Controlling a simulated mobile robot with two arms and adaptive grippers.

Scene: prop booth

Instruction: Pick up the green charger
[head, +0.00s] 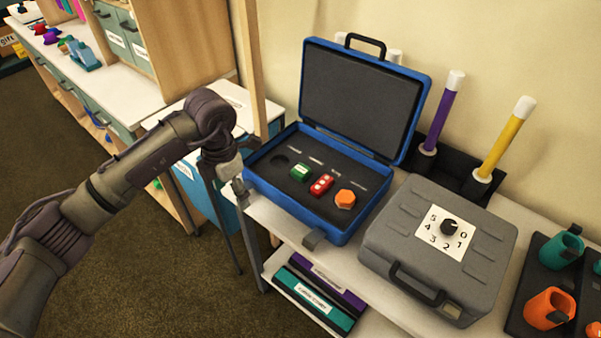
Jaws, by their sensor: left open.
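The green charger (300,173) looks like a small green block. It sits in the dark foam of an open blue case (296,213), at the left of a red block (321,185) and an orange six-sided piece (345,199). A round empty recess shows in the foam to its left. My left gripper (222,192) points down just outside the left edge of the case, open with nothing seen in it, apart from the charger. Its fingers are dark and partly hard to make out. My right gripper is not in view.
The case lid stands raised behind. A grey closed case with a number dial (400,236) is on the right. Purple (438,118) and yellow (505,138) rods stand behind. Teal (562,250) and orange (549,308) holders are at far right. Binders (318,290) lie on the lower shelf.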

